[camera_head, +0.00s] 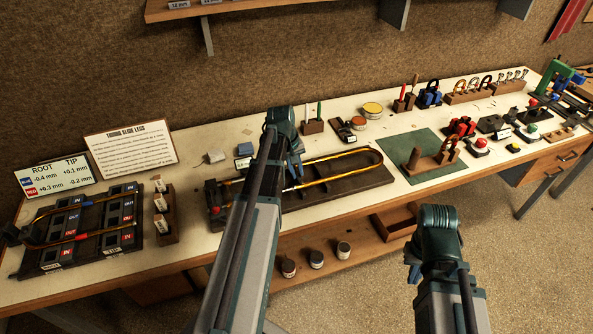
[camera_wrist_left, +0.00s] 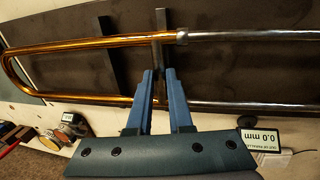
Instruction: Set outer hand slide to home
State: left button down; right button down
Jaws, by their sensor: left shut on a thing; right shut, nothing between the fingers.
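The outer hand slide (camera_head: 340,177) is a long brass U with its bow at the right. It lies along a dark board (camera_head: 352,196) on the bench. My left gripper (camera_head: 295,172) is over the slide's left part, its arm hiding some of the board and tubes. In the left wrist view, the brass slide (camera_wrist_left: 85,43) meets silver tubes (camera_wrist_left: 250,35) near a cross brace (camera_wrist_left: 158,40). The fingers of my left gripper (camera_wrist_left: 158,78) are shut on this brace. My right gripper (camera_head: 413,272) is shut and empty, in front of the bench and away from the slide.
A small card reading 0.0 mm (camera_wrist_left: 260,140) stands beside the board. A left fixture with brass tubes (camera_head: 85,225) and a wooden label holder (camera_head: 163,222) are at the left. A green mat (camera_head: 425,172) with wooden stands lies right of the board. Pots stand behind it.

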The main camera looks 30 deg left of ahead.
pick_arm(q)
jog(key=shift+s, duration=0.1)
dwell(0.7)
jog(key=s+a, duration=0.3)
jog(key=s, duration=0.1)
jog(key=s+a, duration=0.7)
jog(key=s, duration=0.1)
jog(key=shift+s+a, duration=0.15)
jog(key=shift+a, duration=0.1)
jog(key=shift+s+a, duration=0.35)
jog(key=shift+s, duration=0.05)
jog(key=c, duration=0.8)
grip_release()
jog(key=shift+s+a, duration=0.1)
jog(key=shift+a, duration=0.05)
jog(key=shift+c, duration=0.2)
